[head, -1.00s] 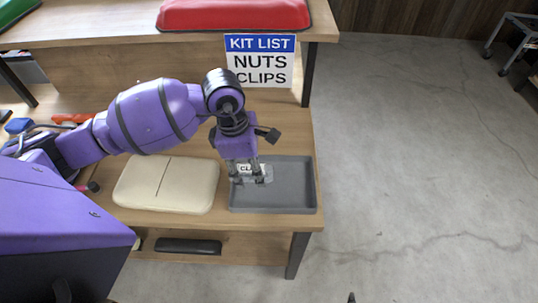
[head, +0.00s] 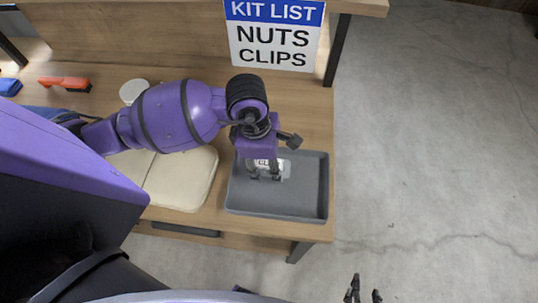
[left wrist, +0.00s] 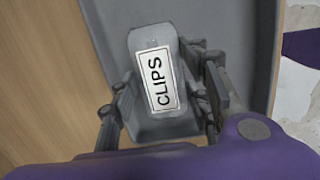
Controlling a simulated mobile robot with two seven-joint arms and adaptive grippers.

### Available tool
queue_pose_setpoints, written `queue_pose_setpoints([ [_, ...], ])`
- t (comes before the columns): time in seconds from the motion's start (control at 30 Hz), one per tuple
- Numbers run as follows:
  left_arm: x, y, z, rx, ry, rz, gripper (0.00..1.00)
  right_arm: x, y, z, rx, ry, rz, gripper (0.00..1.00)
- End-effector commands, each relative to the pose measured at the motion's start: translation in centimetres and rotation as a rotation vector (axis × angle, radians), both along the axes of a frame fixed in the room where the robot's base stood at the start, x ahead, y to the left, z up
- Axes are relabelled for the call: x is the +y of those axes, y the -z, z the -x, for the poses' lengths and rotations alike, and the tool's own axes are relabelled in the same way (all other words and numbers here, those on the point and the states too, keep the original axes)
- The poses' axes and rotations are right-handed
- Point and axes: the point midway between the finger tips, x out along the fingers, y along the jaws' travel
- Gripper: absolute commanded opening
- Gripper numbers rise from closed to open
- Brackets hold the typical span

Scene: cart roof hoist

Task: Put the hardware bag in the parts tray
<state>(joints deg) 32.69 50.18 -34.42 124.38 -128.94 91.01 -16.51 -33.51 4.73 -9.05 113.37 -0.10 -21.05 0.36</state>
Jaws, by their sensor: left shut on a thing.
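The hardware bag (head: 286,168) is a small grey pouch with a white label reading CLIPS. It also shows upright between the fingers in the left wrist view (left wrist: 150,40). My left gripper (head: 265,177) is shut on the bag, with a finger on each side of it. The bag is over the left part of the grey parts tray (head: 300,203), within its rim as seen from the head. I cannot tell whether it touches the tray floor. My right gripper (head: 363,296) shows at the bottom edge over the floor, its fingertips apart and nothing between them.
A sign (head: 275,40) reads KIT LIST, NUTS, CLIPS behind the tray. A cream padded case (head: 188,180) lies left of the tray. A red-orange tool (head: 65,83) and a white round thing (head: 132,90) lie farther back. The tray's right side is empty.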

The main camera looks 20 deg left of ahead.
Motion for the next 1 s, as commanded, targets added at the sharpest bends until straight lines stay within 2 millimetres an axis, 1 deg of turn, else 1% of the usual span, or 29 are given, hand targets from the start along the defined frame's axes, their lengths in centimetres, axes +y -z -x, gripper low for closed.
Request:
queue_pose_setpoints([
  [0.03, 0.1, -0.1, 0.0, 0.000, 0.000, -0.002, 0.10, 0.1, -0.4, -0.6, -0.012, -0.002, -0.002, 0.40],
  [0.1, 0.1, -0.1, 0.0, -0.001, 0.000, -0.002, 0.10, 0.3, -0.6, -0.9, -0.019, -0.002, -0.004, 0.40],
  [0.3, 0.1, 0.4, 0.0, 0.001, -0.001, -0.003, 0.10, 0.2, 0.1, -0.1, -0.002, -0.002, -0.004, 0.40],
  [0.33, 0.1, 0.3, 0.0, 0.001, -0.001, -0.003, 0.46, 0.2, 0.0, -0.1, -0.002, -0.001, -0.003, 0.40],
  [0.4, 0.1, 0.3, 0.0, 0.000, -0.001, -0.002, 0.55, 0.2, 0.1, -0.1, 0.000, -0.002, -0.004, 0.40],
  [0.47, 0.1, 0.2, 0.0, 0.000, -0.001, -0.002, 0.62, 0.3, 0.1, -0.1, 0.000, -0.003, -0.004, 0.40],
  [0.77, 0.1, 0.2, 0.0, 0.000, -0.001, -0.002, 0.62, 0.4, 0.0, -0.1, -0.001, -0.003, -0.005, 0.40],
  [0.9, 0.2, -0.9, -0.1, -0.005, -0.001, -0.001, 0.62, 0.4, -0.3, -0.4, -0.005, -0.003, -0.007, 0.40],
  [1.0, 0.4, -2.5, -0.1, -0.005, 0.000, -0.001, 0.62, 0.5, -0.4, -0.4, -0.006, -0.004, -0.007, 0.40],
])
